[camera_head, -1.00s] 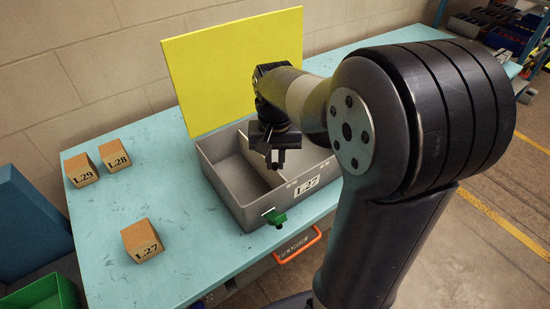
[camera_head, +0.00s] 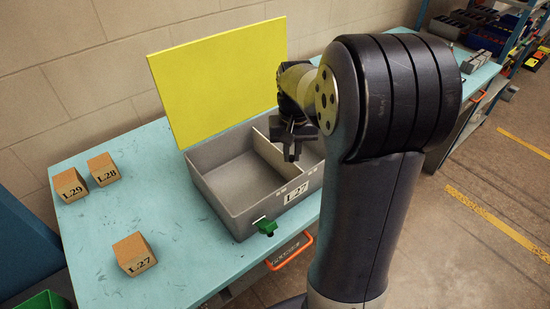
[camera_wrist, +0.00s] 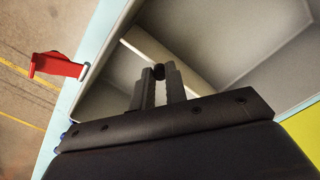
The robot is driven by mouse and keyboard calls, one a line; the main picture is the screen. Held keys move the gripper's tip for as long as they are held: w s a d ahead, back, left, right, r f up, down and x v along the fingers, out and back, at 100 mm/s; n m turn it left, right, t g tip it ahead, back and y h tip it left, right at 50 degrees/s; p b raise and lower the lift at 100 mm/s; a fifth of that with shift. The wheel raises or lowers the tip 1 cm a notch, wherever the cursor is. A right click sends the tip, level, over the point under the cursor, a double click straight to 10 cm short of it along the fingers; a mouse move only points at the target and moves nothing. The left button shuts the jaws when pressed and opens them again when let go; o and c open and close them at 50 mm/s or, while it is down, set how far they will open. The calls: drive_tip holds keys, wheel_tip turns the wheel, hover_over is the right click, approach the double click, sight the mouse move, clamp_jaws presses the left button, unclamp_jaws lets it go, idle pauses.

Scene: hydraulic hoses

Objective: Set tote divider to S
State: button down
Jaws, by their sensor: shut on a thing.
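A grey tote (camera_head: 215,196) stands on the bench with a label L.27 on its front wall. A pale divider (camera_head: 268,152) crosses it from back to front, leaving a wider left compartment and a narrower right one. My gripper (camera_head: 291,152) is low over the tote at the divider. In the wrist view my gripper (camera_wrist: 158,75) is shut on a small dark round part beside the divider's pale edge (camera_wrist: 165,50), apparently the divider's grip. The letters or marks on the tote rim are too small to read. My arm hides part of the right compartment.
A yellow panel (camera_head: 220,80) stands upright behind the tote. Blocks L.29 (camera_head: 70,185), L.28 (camera_head: 103,168) and L.27 (camera_head: 134,253) lie left on the bench (camera_head: 185,265).

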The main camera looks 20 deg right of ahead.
drive_tip(key=shift+w+d, duration=0.25)
drive_tip(key=shift+d, duration=0.35)
drive_tip(key=c, duration=1.4)
unclamp_jaws()
wheel_tip(320, 180, up, 11)
drive_tip(key=shift+f, duration=0.15)
